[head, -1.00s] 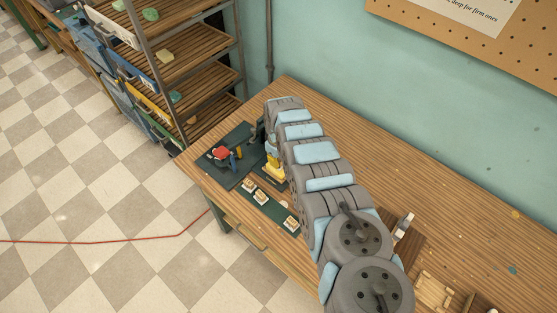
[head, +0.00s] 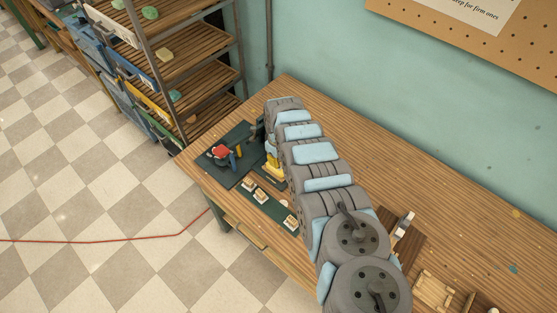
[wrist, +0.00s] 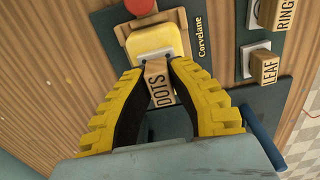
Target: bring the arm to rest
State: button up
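In the wrist view my gripper (wrist: 155,70) has yellow ridged fingers with black pads. Its fingertips close in on both sides of a wooden stamp handle marked DOTS (wrist: 160,92) and appear to touch it low down. The yellow gripper (head: 272,165) shows beside the arm there, partly hidden.
Stamps marked LEAF (wrist: 264,68) and RING (wrist: 276,14) stand on a dark strip. A slatted shelf (head: 195,45) stands behind the bench. A wooden tray (head: 435,290) is at lower right.

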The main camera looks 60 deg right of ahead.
jog(key=o, duration=0.8)
jog(key=shift+c, duration=0.2)
jog(key=shift+r, duration=0.1)
jog(key=shift+r+p, duration=2.95)
